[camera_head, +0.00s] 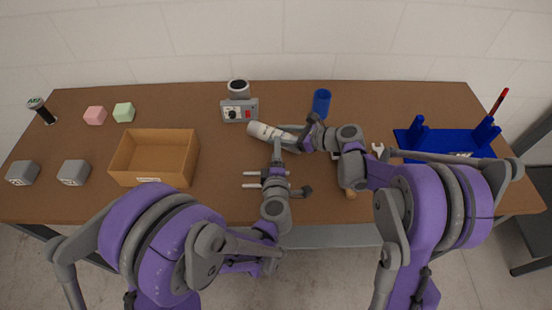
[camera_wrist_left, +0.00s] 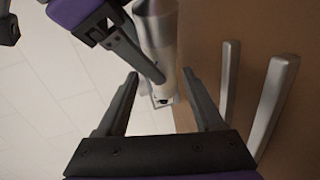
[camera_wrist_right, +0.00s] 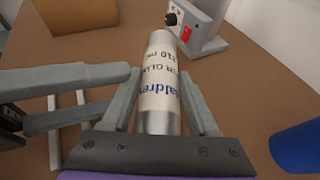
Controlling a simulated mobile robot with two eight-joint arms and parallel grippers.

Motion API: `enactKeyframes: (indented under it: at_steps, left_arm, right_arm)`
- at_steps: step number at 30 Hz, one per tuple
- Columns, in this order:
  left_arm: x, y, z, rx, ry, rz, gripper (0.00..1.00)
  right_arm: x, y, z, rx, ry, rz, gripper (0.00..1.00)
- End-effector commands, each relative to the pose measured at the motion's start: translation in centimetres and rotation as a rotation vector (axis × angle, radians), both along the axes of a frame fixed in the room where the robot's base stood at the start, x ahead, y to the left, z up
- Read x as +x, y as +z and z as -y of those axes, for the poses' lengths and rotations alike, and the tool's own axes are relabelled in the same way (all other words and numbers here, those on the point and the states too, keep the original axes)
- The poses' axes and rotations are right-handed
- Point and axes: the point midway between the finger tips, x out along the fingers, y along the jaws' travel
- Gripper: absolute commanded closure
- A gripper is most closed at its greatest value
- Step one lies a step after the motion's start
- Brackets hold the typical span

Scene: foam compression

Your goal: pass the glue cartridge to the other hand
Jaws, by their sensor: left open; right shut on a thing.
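The glue cartridge (camera_head: 263,131) is a pale cylinder with printed lettering, held above the middle of the table. My right gripper (camera_head: 291,135) is shut on it; in the right wrist view the cartridge (camera_wrist_right: 160,88) lies between my right fingers, its label facing the camera. My left gripper (camera_head: 276,148) is open, just in front of the cartridge. In the left wrist view the cartridge (camera_wrist_left: 157,25) shows beyond my open left fingertips (camera_wrist_left: 160,75), beside a right finger. My left fingers (camera_wrist_right: 75,98) come in from the left in the right wrist view, apart from the cartridge.
A grey control box (camera_head: 240,110) with a red switch stands behind the cartridge. A blue cup (camera_head: 321,102) is at back right, a blue rack (camera_head: 455,142) far right, and an open cardboard box (camera_head: 153,158) left. Two metal bars (camera_head: 253,180) lie near my left gripper.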

Motion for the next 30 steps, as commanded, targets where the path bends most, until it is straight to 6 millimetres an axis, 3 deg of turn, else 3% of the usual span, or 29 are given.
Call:
enactKeyframes:
  at_steps: [6,12,25,26,30]
  left_arm:
    - [4.3,-0.8,0.0,-0.001,0.002,0.000,0.31]
    - [6.9,-1.3,0.0,0.001,0.000,0.001,0.31]
    - [7.9,-1.5,0.1,0.001,-0.001,0.001,0.31]
    - [7.9,-1.5,0.1,0.001,-0.001,0.001,0.33]
    - [7.9,-1.5,0.1,0.001,-0.001,0.001,0.58]
  right_arm:
    - [0.0,0.1,0.0,0.001,0.000,0.000,1.00]
    - [0.0,0.1,0.0,0.001,0.000,0.000,1.00]
    - [0.0,0.1,0.0,0.001,0.000,0.000,1.00]
    - [0.0,0.1,0.0,0.001,0.000,0.000,1.00]
    - [0.0,0.0,0.0,0.001,0.000,0.000,1.00]
